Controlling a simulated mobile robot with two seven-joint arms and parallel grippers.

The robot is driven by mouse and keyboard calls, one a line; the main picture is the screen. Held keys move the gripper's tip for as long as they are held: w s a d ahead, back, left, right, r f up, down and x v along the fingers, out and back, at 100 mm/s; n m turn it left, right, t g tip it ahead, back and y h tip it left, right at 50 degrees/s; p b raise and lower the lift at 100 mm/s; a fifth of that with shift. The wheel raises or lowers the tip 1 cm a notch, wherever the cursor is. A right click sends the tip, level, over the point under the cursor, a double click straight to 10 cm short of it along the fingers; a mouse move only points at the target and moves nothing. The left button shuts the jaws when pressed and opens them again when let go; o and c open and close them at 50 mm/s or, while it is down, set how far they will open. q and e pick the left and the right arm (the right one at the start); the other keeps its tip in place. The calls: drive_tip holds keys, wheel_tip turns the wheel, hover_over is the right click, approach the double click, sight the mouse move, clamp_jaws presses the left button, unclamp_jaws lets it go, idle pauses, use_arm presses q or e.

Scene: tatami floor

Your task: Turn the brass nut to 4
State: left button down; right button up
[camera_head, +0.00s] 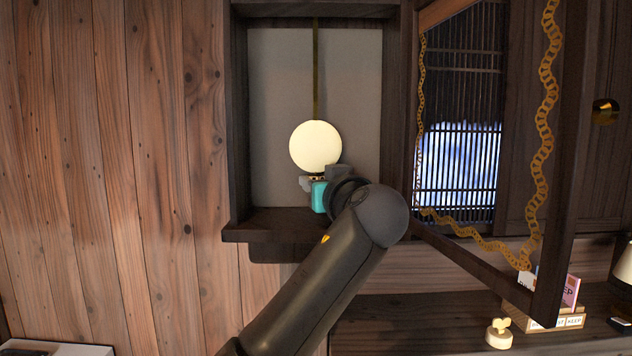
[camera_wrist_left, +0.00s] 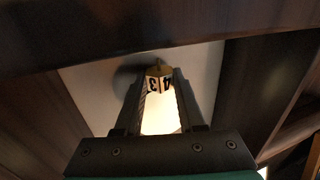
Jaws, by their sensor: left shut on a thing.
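The brass nut (camera_wrist_left: 159,72) shows in the left wrist view between my two fingers, with dark numerals on pale faces. One face seems to read 3 and the one to its right 4. In the head view it is mostly hidden by my gripper, just under a glowing round lamp (camera_head: 316,146). My left gripper (camera_head: 318,181) reaches up into the alcove from below, its fingers shut on the nut. The gripper also shows in the left wrist view (camera_wrist_left: 159,85), with the bright lamp glow between the fingers. My right gripper is not in view.
The lamp hangs on a strip in a dark-framed alcove with a ledge (camera_head: 262,226). To the right are a gold chain (camera_head: 545,110), a lattice window (camera_head: 460,140) and a dark post. A low shelf (camera_head: 420,310) holds a small box of cards (camera_head: 550,318) and a cream object (camera_head: 499,333).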

use_arm(q)
drive_tip(key=shift+d+n+g+y+p, duration=0.15)
drive_tip(key=shift+n+g+y+p, duration=0.4)
drive_tip(key=shift+n+y, duration=0.8)
drive_tip(key=shift+g+y, duration=0.35)
drive_tip(key=shift+y, duration=0.3)
drive_tip(key=shift+w, duration=0.1)
drive_tip(key=c, duration=0.5)
unclamp_jaws()
drive_tip(key=shift+h, duration=0.3)
